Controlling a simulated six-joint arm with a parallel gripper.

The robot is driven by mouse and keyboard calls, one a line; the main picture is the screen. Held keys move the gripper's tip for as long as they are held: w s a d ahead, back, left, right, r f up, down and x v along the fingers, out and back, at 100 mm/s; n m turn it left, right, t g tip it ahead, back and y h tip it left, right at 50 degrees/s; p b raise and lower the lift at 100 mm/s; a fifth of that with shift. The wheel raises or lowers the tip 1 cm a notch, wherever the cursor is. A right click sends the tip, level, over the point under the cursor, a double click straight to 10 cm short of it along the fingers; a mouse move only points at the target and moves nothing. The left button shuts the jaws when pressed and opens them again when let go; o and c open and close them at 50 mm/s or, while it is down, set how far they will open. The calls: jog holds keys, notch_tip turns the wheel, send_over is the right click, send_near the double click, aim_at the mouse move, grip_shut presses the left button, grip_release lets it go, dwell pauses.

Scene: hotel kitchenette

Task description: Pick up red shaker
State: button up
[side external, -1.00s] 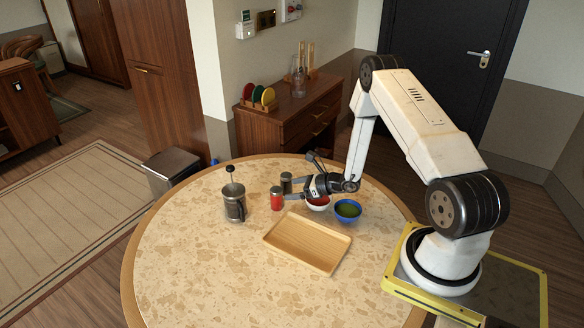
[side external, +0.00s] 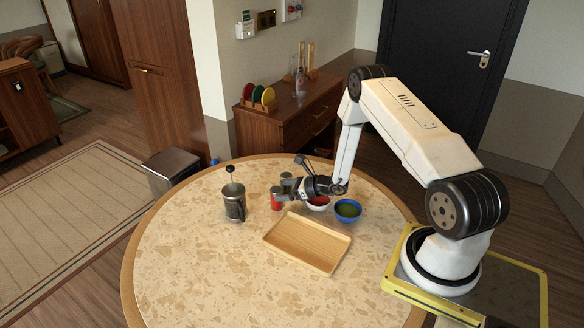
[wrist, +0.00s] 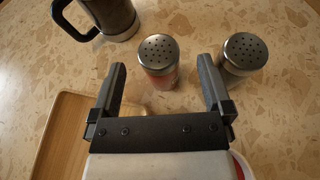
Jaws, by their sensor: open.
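The red shaker (side external: 276,200) stands upright on the round table, with a perforated metal lid. In the wrist view the red shaker (wrist: 159,62) is just ahead of the gap between my fingers, slightly right of its middle. My gripper (side external: 283,191) is open and low over the table, close to the shaker's right side. In the wrist view my gripper (wrist: 162,78) has its two fingers apart with nothing held. I cannot tell from these views whether a finger touches the shaker.
A second, grey shaker (wrist: 244,56) stands close by, near the right fingertip. A French press (side external: 234,203) is to the left. A wooden tray (side external: 307,244) lies in front. A white bowl (side external: 318,206) with red contents and a blue bowl (side external: 348,210) are to the right. The table's front is clear.

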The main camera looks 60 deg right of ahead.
aim_at(275, 192)
jog(key=shift+x, duration=2)
jog(key=shift+f, duration=0.1)
jog(key=shift+s, duration=0.1)
grip_shut()
